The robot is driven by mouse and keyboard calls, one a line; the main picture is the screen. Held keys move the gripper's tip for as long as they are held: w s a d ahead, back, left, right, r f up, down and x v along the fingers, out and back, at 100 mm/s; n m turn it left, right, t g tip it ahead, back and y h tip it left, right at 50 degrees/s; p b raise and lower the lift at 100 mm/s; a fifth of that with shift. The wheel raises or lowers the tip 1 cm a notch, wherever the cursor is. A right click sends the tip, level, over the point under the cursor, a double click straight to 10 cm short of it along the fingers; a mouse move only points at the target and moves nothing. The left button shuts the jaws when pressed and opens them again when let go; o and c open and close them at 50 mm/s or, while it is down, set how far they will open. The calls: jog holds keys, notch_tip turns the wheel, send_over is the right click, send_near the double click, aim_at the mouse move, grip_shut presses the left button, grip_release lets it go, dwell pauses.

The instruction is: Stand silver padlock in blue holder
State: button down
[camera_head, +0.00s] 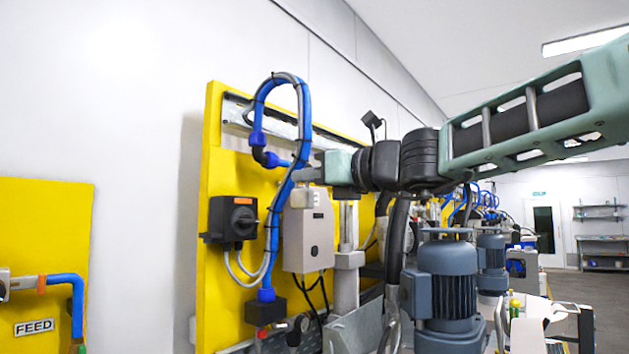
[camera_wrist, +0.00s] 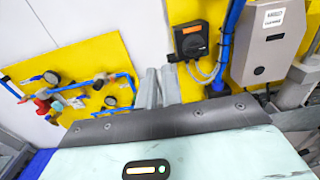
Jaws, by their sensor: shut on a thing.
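My gripper (camera_head: 312,173) is held out in front of the yellow panel in the head view, pointing left. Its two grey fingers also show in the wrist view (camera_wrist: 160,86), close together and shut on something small. A small pale grey piece at the fingertips appears to be the silver padlock (camera_head: 303,175). Its shape is too small to make out, and in the wrist view it is mostly hidden by the fingers. I cannot make out the blue holder in either view. A blue patch (camera_wrist: 37,164) shows at the lower left of the wrist view, but I cannot tell what it is.
The yellow panel (camera_head: 216,135) carries a blue hose (camera_head: 306,110), a black switch box (camera_head: 233,219) and a grey box (camera_head: 308,238) close to my gripper. A blue-grey motor (camera_head: 447,284) stands at lower right. Another yellow panel (camera_head: 50,215) is at far left.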

jog(key=s+a+b, duration=0.3)
jog(key=s+a, duration=0.4)
jog(key=s, duration=0.2)
jog(key=shift+s+a, duration=0.3)
jog(key=shift+s, duration=0.1)
dwell(0.4)
